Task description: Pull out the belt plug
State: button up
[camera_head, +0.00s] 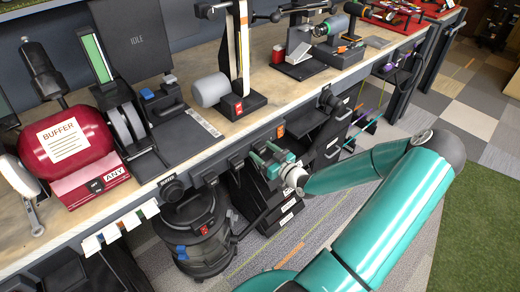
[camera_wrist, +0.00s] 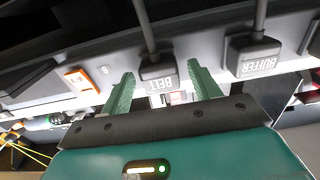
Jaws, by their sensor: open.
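The belt plug (camera_wrist: 158,70) is a dark grey block with a cord running up from it. Its label reads BELT, upside down in the wrist view. It sits at the light strip along the bench front. My gripper (camera_wrist: 160,76) is open, with one green finger on each side of the plug. I cannot tell whether the fingers touch it. In the head view my gripper (camera_head: 268,157) is at the bench's front edge, and I cannot clearly make out the belt plug there.
A similar plug labelled BUFFER (camera_wrist: 255,55) is to the right in the wrist view. An orange-marked switch or tag (camera_wrist: 80,80) is to the left. On the bench (camera_head: 225,128) stand a red buffer machine (camera_head: 65,150) and a belt machine (camera_head: 240,60). A dark vacuum (camera_head: 200,235) stands below.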

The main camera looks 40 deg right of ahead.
jog(key=c, duration=1.3)
jog(key=s, duration=0.6)
dwell(0.5)
jog(key=shift+d, duration=0.1)
